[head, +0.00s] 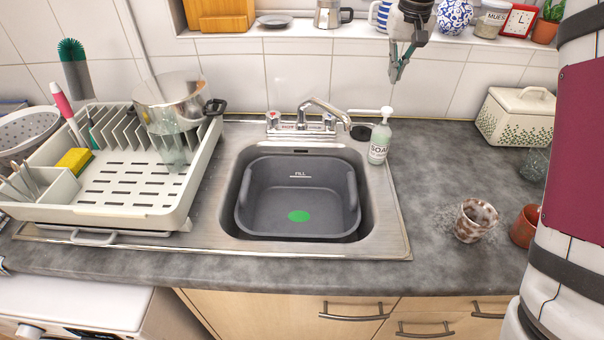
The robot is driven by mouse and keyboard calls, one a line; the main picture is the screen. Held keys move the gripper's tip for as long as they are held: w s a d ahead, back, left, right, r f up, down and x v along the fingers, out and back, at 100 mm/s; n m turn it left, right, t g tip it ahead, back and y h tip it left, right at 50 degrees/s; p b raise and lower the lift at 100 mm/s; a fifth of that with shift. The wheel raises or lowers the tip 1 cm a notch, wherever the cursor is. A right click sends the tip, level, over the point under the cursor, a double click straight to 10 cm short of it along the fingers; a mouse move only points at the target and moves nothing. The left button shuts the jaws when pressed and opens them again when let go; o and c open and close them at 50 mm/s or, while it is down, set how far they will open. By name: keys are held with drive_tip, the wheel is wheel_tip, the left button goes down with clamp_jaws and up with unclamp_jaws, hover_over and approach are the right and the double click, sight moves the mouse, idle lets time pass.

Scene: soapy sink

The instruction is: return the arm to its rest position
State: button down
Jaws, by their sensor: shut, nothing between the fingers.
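My gripper (399,66) hangs near the top of the head view, right of centre. Its fingers point down, in front of the tiled wall and windowsill. It is shut and empty, above the soap bottle (379,139) and apart from it. My arm's column side fills the right edge of the view.
A sink holds a grey basin (297,228) under the tap (318,115). A dish rack (150,215) with a pot (171,95) and sponge (74,161) stands left. A bread bin (513,118), a stained cup (474,220) and a terracotta pot (525,226) stand right. Ornaments line the sill.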

drive_tip(key=s+r+t, duration=0.1)
drive_tip(key=s+r, duration=0.4)
drive_tip(key=s, duration=0.6)
drive_tip(key=s+r+t, duration=0.1)
drive_tip(key=s+r, duration=0.3)
drive_tip(key=s, duration=0.6)
drive_tip(key=s+f, duration=0.2)
drive_tip(key=s, duration=0.7)
drive_tip(key=s+f+t, duration=0.1)
drive_tip(key=s+f, duration=0.2)
drive_tip(key=s, duration=0.7)
drive_tip(key=shift+s+f, duration=0.25)
drive_tip(key=shift+s, duration=0.05)
